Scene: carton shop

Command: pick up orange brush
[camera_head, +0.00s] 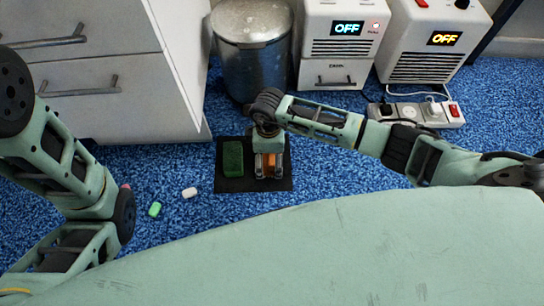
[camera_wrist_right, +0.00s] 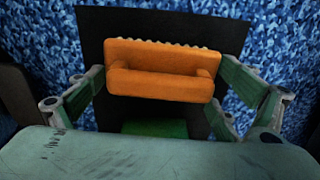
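The orange brush (camera_wrist_right: 163,70) lies on a dark mat (camera_wrist_right: 92,28), its handle facing the right wrist camera. In the head view only part of the brush (camera_head: 272,163) shows, behind my right gripper (camera_head: 270,174). In the wrist view the fingers of that gripper (camera_wrist_right: 163,72) stand wide apart, one at each end of the brush. The fingertips are very close to the brush ends; contact is not clear. A green block (camera_head: 233,158) lies beside the brush on the mat, and its edge also shows in the wrist view (camera_wrist_right: 155,129). My left gripper is not visible.
A green piece (camera_head: 155,209) and a white piece (camera_head: 190,193) lie on the blue carpet left of the mat. A metal bin (camera_head: 251,60), white units (camera_head: 340,45) and a power strip (camera_head: 415,115) stand behind. A drawer cabinet (camera_head: 120,85) is at left.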

